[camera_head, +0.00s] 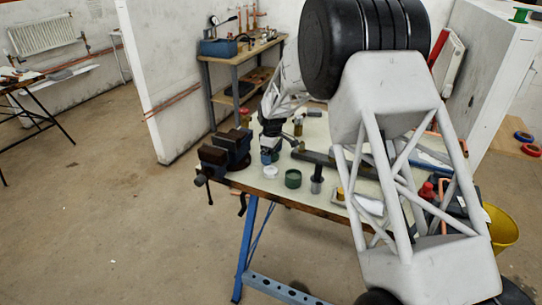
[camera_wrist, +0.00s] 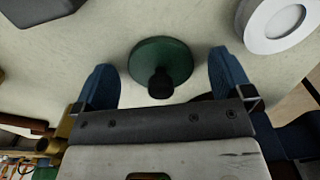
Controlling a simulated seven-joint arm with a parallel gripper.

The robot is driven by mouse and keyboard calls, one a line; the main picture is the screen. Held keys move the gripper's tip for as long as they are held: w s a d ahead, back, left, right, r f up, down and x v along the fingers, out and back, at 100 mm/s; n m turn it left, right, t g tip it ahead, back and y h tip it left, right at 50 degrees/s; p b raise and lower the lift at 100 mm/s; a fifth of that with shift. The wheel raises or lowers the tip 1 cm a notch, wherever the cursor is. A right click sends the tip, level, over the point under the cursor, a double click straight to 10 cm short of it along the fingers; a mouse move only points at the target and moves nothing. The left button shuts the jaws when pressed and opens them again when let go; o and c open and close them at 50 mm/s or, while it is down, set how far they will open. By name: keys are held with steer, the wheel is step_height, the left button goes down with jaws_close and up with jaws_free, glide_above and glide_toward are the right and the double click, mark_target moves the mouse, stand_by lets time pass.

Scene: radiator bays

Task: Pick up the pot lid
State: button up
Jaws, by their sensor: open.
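The pot lid (camera_wrist: 172,58) shows in the wrist view as a green disc with a black knob (camera_wrist: 160,84) standing up from it. It lies on the pale tabletop. My gripper (camera_wrist: 162,68) is open, with one blue finger on each side of the lid and a visible gap to each. The fingers appear above the table; I cannot tell exactly how high. In the head view my gripper (camera_head: 268,154) is low over the workbench, and I cannot make out the lid there with certainty.
A white round piece (camera_wrist: 277,24) lies near the right finger. A green cylinder (camera_head: 293,179) and a dark upright tool (camera_head: 317,179) stand near the bench's front edge. A vise (camera_head: 226,153) is clamped at the left corner. Other items crowd the right.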

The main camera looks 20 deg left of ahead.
steer(key=shift+c, duration=0.5)
steer(key=c, duration=0.9)
steer(key=shift+r, duration=0.2)
steer(key=shift+r, duration=4.8)
steer(key=s+d+r, duration=0.1)
steer(key=s+d, duration=0.9)
steer(key=d, duration=0.3)
steer(key=shift+s+d+r, duration=0.2)
steer(key=shift+s+r, duration=0.1)
